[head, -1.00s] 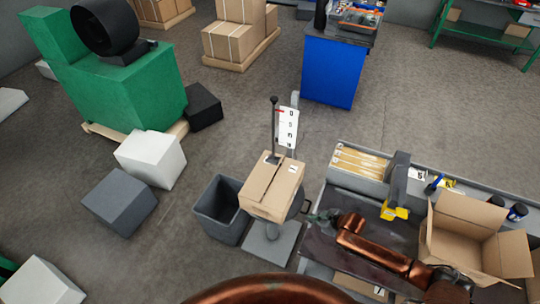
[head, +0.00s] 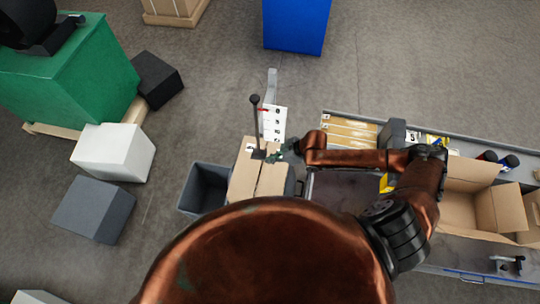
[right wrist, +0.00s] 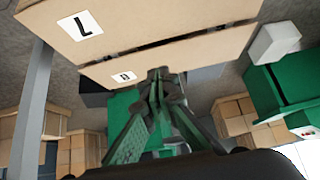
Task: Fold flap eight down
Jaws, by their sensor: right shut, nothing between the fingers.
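A cardboard box (head: 242,185) stands left of the workbench, its top split by a dark seam. In the right wrist view, the near panel (right wrist: 190,25) carries a label that looks like an upside-down 7. Beyond the seam is flap eight (right wrist: 102,74), with a small label that looks like an 8. In the head view, the top looks roughly flat; I cannot tell flap eight's exact angle. My right gripper (head: 280,155) is shut and empty at the box's far right part. My left gripper is not in view.
A post with a black knob (head: 256,100) and a numbered white sign (head: 274,124) stand at the box's far side. A grey bin (head: 190,190) is on its left. The workbench (head: 335,190) holds an open carton (head: 457,212). My own copper link covers the bottom middle.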

